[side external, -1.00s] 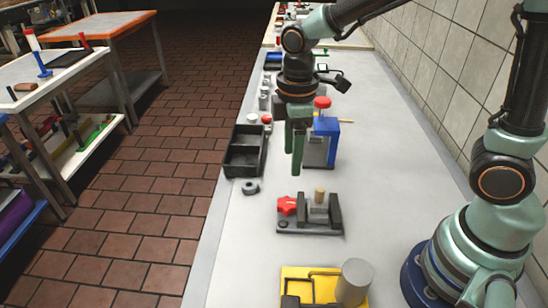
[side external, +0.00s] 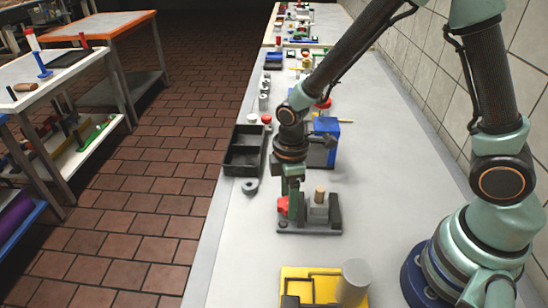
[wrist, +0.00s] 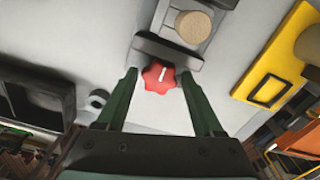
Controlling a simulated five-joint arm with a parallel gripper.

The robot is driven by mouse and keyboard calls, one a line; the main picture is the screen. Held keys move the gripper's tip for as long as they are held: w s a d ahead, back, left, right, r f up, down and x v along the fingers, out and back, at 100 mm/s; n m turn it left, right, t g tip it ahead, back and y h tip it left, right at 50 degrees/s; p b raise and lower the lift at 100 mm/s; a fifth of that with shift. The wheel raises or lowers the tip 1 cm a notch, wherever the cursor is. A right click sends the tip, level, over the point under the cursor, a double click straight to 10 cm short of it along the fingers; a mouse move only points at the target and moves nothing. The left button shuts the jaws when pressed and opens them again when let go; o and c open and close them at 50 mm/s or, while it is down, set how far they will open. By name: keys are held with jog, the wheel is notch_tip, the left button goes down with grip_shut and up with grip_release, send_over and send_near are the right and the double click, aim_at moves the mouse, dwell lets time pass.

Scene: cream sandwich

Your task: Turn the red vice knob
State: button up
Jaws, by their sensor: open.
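The red vice knob (wrist: 158,77) is a lobed knob with a white mark on its face. In the wrist view it sits between the two green fingers of my gripper (wrist: 160,98), with gaps on both sides. The vice (wrist: 168,50) is a dark grey block on a base plate, with a round tan wooden peg (wrist: 193,27) held in it. In the side view, my gripper (side external: 288,205) points down at the knob (side external: 283,206) at the left of the vice (side external: 310,228) and partly hides it. The peg (side external: 320,194) stands upright.
A black divided tray (side external: 243,152) and a small grey ring-shaped part (side external: 251,187) lie to the left. A blue box (side external: 326,146) stands behind the vice. A yellow plate (side external: 300,286) with a grey cylinder (side external: 354,280) is in front. The bench right of the vice is clear.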

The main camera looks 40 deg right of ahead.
jog(key=shift+f, duration=0.15)
grip_shut()
jog(key=shift+m, duration=0.3)
jog(key=c, duration=1.1)
grip_release()
jog(key=shift+m, duration=2.8)
jog(key=c, duration=1.1)
grip_release()
jog(key=c, duration=1.1)
grip_release()
grip_release()
